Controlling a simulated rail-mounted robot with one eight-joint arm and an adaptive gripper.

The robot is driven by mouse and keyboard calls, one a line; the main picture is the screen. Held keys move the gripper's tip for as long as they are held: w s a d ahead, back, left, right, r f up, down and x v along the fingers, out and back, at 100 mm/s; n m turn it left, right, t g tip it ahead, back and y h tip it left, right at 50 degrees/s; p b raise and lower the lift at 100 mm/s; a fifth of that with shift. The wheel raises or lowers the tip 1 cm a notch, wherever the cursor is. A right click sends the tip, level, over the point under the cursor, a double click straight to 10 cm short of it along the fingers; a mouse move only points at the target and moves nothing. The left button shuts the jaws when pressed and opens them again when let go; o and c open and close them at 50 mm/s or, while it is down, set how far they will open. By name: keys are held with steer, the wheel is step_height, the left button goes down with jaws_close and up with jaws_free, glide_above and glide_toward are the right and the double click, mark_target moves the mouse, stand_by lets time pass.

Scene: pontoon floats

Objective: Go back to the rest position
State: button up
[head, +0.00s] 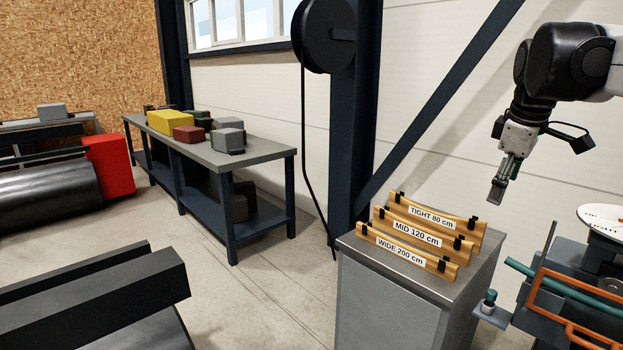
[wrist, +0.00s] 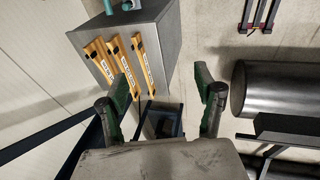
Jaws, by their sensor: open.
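My gripper (head: 498,188) hangs in the air above and to the right of the grey cabinet in the head view, fingers pointing down. In the wrist view my gripper (wrist: 164,86) has its two green-padded fingers wide apart with nothing between them. Three yellow labelled boards stand in a row on the cabinet top: TIGHT 80 cm (head: 432,212), MID 120 cm (head: 415,234) and WIDE 200 cm (head: 400,251). They also show in the wrist view, left of and beyond the fingers. My gripper is apart from all three.
The grey cabinet (head: 388,305) stands below my gripper. A machine with an orange handle (head: 565,300) is at the right. A bench (head: 255,158) with coloured blocks stands at the back, near a dark post (head: 352,130) and its diagonal brace. Open floor lies between bench and cabinet.

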steer(key=s+a+f+m+t+b, duration=0.1)
steer(key=s+a+f+m, duration=0.3)
steer(key=s+a+f, duration=0.5)
steer(key=s+a+f+m+t+y+b, duration=0.1)
steer(key=s+a+f+m+t+b, duration=0.1)
steer(key=s+a+f, duration=0.8)
steer(key=a+f+m+b, duration=0.1)
steer(key=a+f, duration=0.3)
steer(key=f, duration=0.2)
steer(key=shift+s+m+t, duration=0.3)
steer(key=shift+m, duration=0.1)
